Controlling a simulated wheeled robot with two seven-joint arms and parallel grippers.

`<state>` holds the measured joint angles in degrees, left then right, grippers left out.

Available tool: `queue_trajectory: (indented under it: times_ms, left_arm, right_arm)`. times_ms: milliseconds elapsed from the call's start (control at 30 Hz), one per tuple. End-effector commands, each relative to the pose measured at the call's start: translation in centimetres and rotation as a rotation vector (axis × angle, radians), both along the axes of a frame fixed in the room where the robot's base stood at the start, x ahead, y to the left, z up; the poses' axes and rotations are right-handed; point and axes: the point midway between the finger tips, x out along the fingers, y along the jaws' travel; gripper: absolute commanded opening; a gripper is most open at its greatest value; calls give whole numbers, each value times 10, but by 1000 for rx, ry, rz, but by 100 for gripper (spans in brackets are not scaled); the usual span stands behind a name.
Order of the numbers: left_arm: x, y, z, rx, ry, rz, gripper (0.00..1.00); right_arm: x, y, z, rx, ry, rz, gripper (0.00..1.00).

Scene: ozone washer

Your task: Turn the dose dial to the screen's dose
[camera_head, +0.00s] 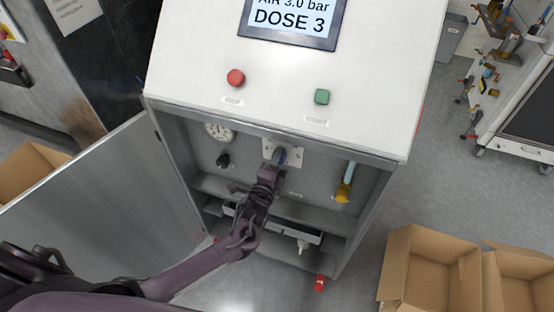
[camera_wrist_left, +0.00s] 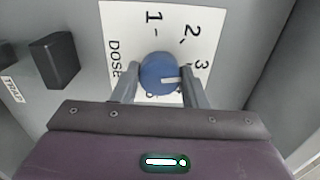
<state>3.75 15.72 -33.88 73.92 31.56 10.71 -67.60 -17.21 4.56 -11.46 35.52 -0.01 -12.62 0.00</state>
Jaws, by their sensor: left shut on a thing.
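The screen (camera_head: 290,18) on the cabinet's sloped top reads "AIR 3.0 bar" and "DOSE 3". The blue dose dial (camera_head: 281,155) is on the back wall inside the open cabinet. In the left wrist view, the dial (camera_wrist_left: 158,70) sits on a white plate (camera_wrist_left: 122,22) marked 1, 2, 3 and DOSE. Its white pointer line points right, toward the side with the 3; a finger covers part of that area. My left gripper (camera_head: 273,165) is shut on the dial, one finger on each side of it. My right gripper is not in view.
A black knob (camera_head: 223,160) and a gauge (camera_head: 218,131) are left of the dial, and a yellow-handled valve (camera_head: 344,190) is right. Red (camera_head: 235,78) and green (camera_head: 322,96) buttons are above. The cabinet door (camera_head: 95,215) stands open at left. Cardboard boxes (camera_head: 430,270) stand at lower right.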

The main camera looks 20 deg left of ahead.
Motion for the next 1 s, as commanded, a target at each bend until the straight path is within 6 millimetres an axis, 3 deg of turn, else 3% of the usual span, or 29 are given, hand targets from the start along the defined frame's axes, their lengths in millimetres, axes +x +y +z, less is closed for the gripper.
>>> queue_trajectory:
  times_ms: [300,833,867,1000]
  left_arm:
    - [0,0,-1,121,-2,-1,17]
    - [-1,0,-1,144,-2,-1,17]
    - [-1,0,-1,144,-2,-1,41]
    - [0,0,-1,144,-3,-1,59]
  right_arm:
    - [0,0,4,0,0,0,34]
    - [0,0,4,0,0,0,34]
    - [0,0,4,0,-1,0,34]
    - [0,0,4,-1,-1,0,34]
